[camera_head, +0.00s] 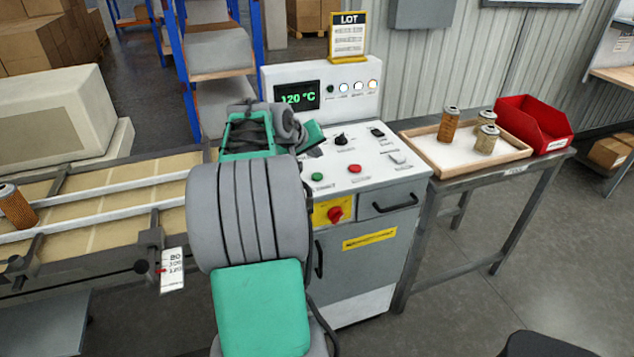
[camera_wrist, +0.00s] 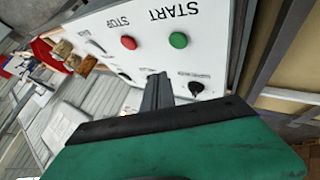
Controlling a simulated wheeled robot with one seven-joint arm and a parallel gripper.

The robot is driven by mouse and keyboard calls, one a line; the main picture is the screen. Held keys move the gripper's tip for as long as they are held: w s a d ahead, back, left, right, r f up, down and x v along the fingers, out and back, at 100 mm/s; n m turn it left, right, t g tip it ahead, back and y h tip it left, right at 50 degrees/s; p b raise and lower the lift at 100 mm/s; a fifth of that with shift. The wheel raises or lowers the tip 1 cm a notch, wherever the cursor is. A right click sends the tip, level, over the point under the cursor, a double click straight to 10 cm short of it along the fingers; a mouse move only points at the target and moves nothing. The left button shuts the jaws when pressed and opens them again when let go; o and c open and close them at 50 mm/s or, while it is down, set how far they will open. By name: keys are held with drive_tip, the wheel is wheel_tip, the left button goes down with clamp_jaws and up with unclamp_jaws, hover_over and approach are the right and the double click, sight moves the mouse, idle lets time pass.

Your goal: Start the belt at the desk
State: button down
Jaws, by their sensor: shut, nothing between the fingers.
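The white control desk (camera_head: 385,170) has a sloped top. On it are a green button (camera_head: 317,177), a red button (camera_head: 354,168) and a black knob (camera_head: 341,140). In the wrist view the lettering is upside down: START stands by the green button (camera_wrist: 178,40) and STOP by the red button (camera_wrist: 128,42). A black knob (camera_wrist: 196,87) is right of my fingers there. My gripper (camera_wrist: 158,78) is shut and empty over the panel, its tips apart from both buttons in the picture. In the head view my arm hides the panel's left part.
The belt (camera_head: 100,185) runs off left, with an orange filter cartridge (camera_head: 16,207) on it. A red knob (camera_head: 335,214) sits on the desk's front. At right, a table holds a wooden tray (camera_head: 450,165) with several cartridges and a red bin (camera_head: 535,125). The display reads 120 °C.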

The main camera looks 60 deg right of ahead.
sight(316, 177)
drive_tip(key=shift+f+b, duration=1.1)
drive_tip(key=shift+f, duration=1.05)
drive_tip(key=shift+f, duration=0.1)
drive_tip(key=shift+f, duration=0.35)
